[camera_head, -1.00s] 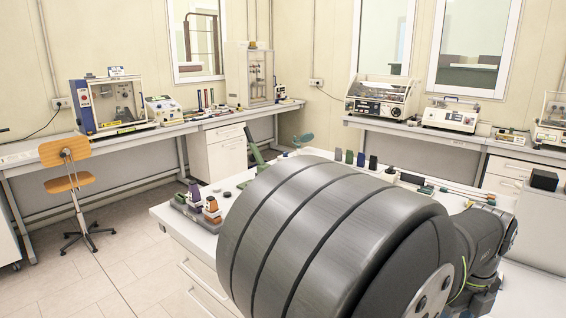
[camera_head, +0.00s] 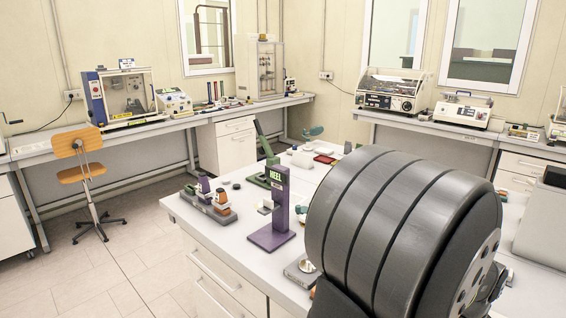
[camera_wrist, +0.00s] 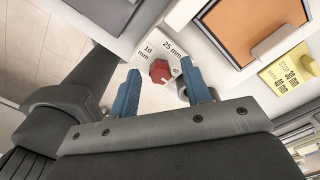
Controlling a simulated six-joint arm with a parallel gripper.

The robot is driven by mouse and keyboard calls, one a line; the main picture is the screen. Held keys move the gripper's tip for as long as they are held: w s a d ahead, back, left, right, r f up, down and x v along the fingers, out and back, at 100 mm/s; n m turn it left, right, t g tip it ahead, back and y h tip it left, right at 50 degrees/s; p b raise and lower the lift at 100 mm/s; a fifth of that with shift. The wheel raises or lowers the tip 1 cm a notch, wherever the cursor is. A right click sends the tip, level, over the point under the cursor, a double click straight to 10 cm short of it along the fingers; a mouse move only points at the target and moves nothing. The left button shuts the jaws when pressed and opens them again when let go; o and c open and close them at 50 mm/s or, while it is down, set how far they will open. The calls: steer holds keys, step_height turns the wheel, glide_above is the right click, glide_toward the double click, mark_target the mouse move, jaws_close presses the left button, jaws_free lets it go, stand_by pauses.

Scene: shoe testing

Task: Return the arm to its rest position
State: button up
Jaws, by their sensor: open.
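My gripper (camera_wrist: 158,88) shows in the wrist view with its two blue fingers apart and nothing between them. Beyond the fingertips is a red knob-like piece (camera_wrist: 160,71) on a white surface marked "25 mm" and "10 mm". The fingers do not appear to touch it, though the depth is hard to judge. In the head view a large dark grey ribbed part of my arm (camera_head: 400,215) fills the lower right. It hides the gripper and much of the bench there.
A purple "HEEL" stand (camera_head: 280,205), a green stand (camera_head: 265,160) and a grey block with small coloured pieces (camera_head: 210,200) stand on the white bench (camera_head: 230,230). A chair (camera_head: 80,170) stands on the floor at left. The wrist view shows an orange panel (camera_wrist: 255,28) and a yellow label (camera_wrist: 288,72).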

step_height(320, 180, up, 18)
step_height(320, 180, down, 17)
steer(key=shift+f, duration=0.55)
steer(key=n, duration=0.9)
steer(key=shift+r, duration=0.1)
steer(key=n, duration=0.4)
steer(key=shift+n, duration=2.3)
